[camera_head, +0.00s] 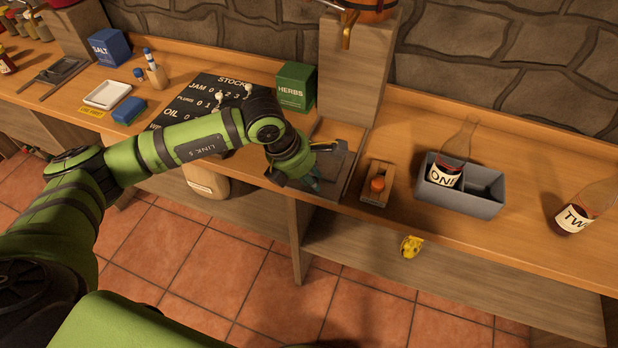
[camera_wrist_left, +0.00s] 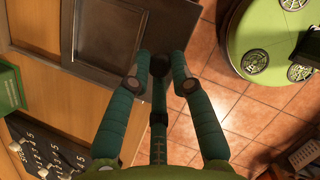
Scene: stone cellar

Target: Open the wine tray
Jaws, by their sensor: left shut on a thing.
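The wine tray seems to be the dark, flat panelled piece (camera_head: 341,163) set in the counter below a barrel tap. It fills the top middle of the left wrist view (camera_wrist_left: 105,35). My left gripper (camera_head: 312,180) is at its front edge, its teal fingers pointing down. In the left wrist view the fingers (camera_wrist_left: 159,80) close around a dark round knob (camera_wrist_left: 159,62) at the tray's edge. The green wrist hides part of the tray in the head view. I cannot tell how far the tray is pulled out. My right gripper is not in view.
A barrel (camera_head: 372,10) on a wooden stand (camera_head: 345,70) rises behind. A green herbs box (camera_head: 295,87) and stock board (camera_head: 205,92) lie left. Tiled floor is clear in front.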

